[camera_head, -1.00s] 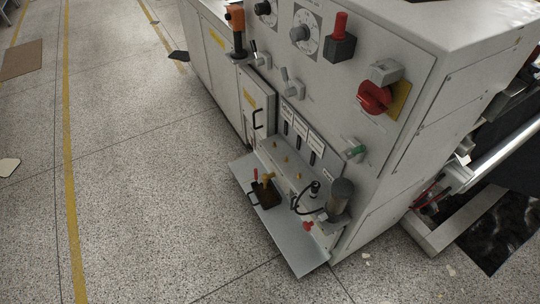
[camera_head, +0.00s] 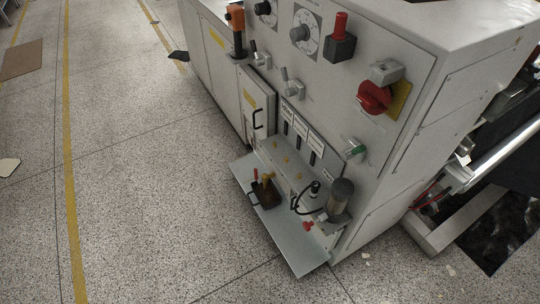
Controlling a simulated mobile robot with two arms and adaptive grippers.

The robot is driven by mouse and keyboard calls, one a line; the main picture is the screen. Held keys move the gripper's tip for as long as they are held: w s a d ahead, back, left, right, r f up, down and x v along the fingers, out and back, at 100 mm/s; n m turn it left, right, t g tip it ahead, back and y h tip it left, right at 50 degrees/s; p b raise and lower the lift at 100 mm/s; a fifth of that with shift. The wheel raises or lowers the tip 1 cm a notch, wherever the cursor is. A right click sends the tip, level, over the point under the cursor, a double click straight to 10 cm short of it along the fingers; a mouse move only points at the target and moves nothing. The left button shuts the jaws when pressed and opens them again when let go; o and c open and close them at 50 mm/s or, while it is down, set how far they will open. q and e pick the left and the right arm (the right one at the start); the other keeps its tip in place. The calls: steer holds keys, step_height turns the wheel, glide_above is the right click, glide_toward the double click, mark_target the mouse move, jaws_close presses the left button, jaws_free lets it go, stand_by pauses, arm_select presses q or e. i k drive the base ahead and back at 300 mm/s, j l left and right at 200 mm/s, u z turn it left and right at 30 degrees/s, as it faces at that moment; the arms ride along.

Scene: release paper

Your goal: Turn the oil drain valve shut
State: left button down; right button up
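A grey machine panel (camera_head: 345,100) stands at centre right with several controls. A small red valve handle (camera_head: 308,226) sits low on the unit at the bottom, beside a dark grey cylinder (camera_head: 340,196) with a black hose (camera_head: 297,199). A small fitting with a green part (camera_head: 355,148) sticks out of the panel above. The labels are too small to read, so I cannot tell for certain which is the oil drain valve, or its setting. Neither of my grippers is in view.
A grey shelf (camera_head: 298,258) juts out low and carries a dark container (camera_head: 266,194). Above are a large red rotary switch (camera_head: 374,97), a red-topped lever (camera_head: 340,36) and an orange-handled control (camera_head: 236,22). Speckled floor (camera_head: 150,190) at left is mostly clear.

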mark_target(256, 177)
steer(key=u, duration=0.95)
steer(key=i+j, duration=0.15)
steer(key=i, duration=1.95)
steer(key=i+j, duration=0.15)
steer(key=i, duration=1.9)
steer(key=i+z, duration=0.1)
steer(key=z, duration=0.3)
steer(key=j+z, duration=0.1)
steer(key=z, duration=0.3)
steer(key=i+j+z, duration=0.1)
steer(key=z, duration=0.35)
steer(key=i+j+z, duration=0.1)
steer(key=z, duration=0.3)
steer(key=j+z, duration=0.1)
steer(key=z, duration=0.3)
